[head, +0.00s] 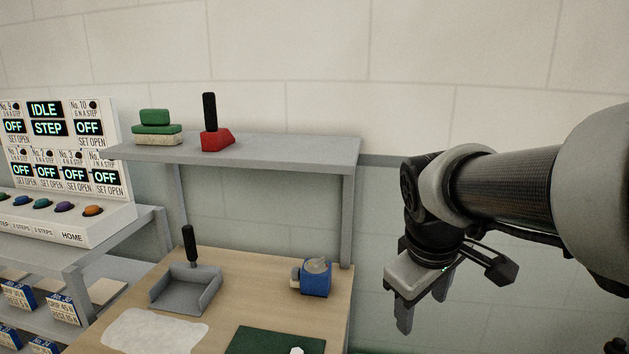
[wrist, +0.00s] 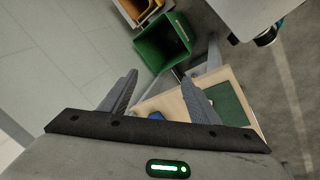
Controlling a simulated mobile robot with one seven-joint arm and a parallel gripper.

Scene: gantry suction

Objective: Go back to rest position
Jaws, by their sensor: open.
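My gripper (head: 420,312) hangs from my arm at the right of the head view, to the right of the wooden table and clear of it. Its jaws are open and nothing is between them. In the wrist view both fingers of my gripper (wrist: 157,90) stand apart, with the table's wooden top (wrist: 173,105) and floor far below. No rest position is marked in either view.
A grey dustpan (head: 185,288), a blue device (head: 315,282) and a green mat (head: 270,340) lie below. The control panel (head: 60,170) is left. A green bin (wrist: 163,44) stands on the floor.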

